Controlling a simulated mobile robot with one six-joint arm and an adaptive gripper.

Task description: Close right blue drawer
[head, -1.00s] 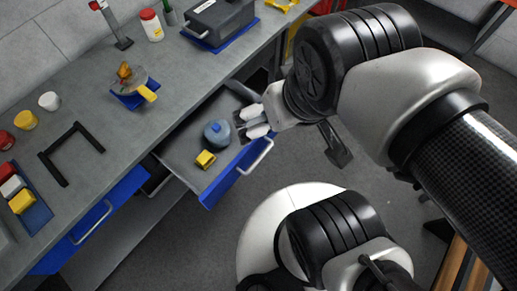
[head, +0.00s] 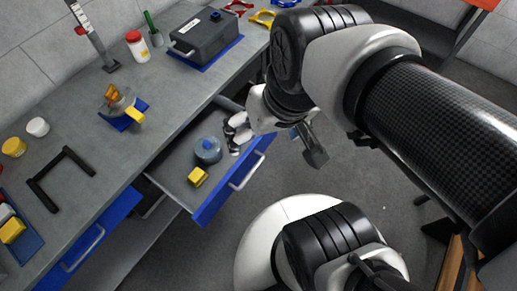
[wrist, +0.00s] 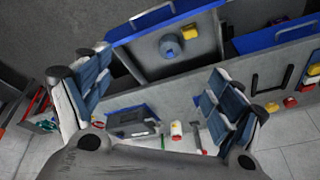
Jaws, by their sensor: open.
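The right blue drawer (head: 212,205) stands pulled out from under the bench, with a light handle (head: 250,170) on its blue front. Inside are a round blue-grey container (head: 208,150) and a yellow block (head: 197,177). The wrist view also shows the drawer's blue front (wrist: 150,22) at the top. My gripper (head: 237,133) appears over the back right part of the drawer in the head view, behind the front panel, and holds nothing. In the wrist view its fingers (wrist: 158,70) are wide apart. I cannot tell its exact height above the drawer.
A left blue drawer (head: 115,215) sits to the left in the same bench (head: 85,120). The bench top holds a dark grey case (head: 205,38), a red-lidded jar (head: 137,47), a black frame (head: 60,180) and yellow items. The floor (head: 330,180) in front of the drawer is open.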

